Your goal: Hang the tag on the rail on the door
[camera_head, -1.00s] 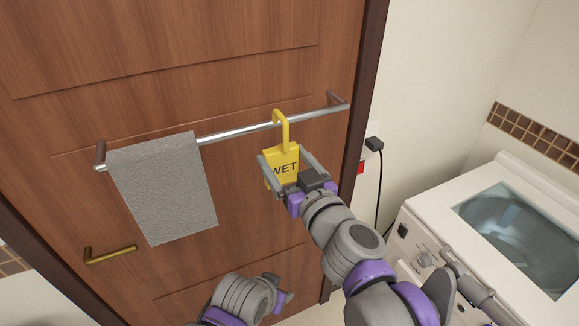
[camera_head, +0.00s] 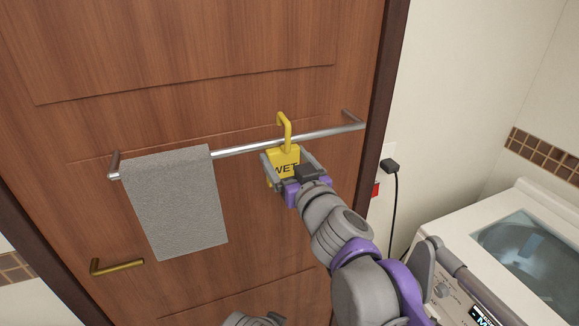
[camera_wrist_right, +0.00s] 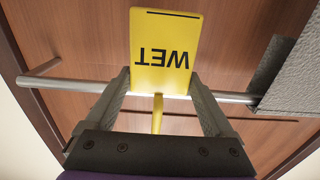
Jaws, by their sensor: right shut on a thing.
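The yellow tag (camera_head: 283,157) marked "WET" has a hook at its top. My right gripper (camera_head: 292,168) is shut on the tag, which also shows upside down in the right wrist view (camera_wrist_right: 165,50). The metal rail (camera_head: 245,149) runs across the brown door (camera_head: 200,60); it also shows in the right wrist view (camera_wrist_right: 75,85). In the head view the hook rises across the rail, and its bend and short tip appear above it. I cannot tell whether the hook touches the rail. Of my left gripper (camera_head: 274,318), only a sliver shows at the bottom edge.
A grey towel (camera_head: 175,205) hangs on the rail's left part. A brass handle (camera_head: 117,267) is on the door at lower left. A white washing machine (camera_head: 455,240) stands at right, with a plug and cord (camera_head: 390,165) on the wall. The rail right of the tag is bare.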

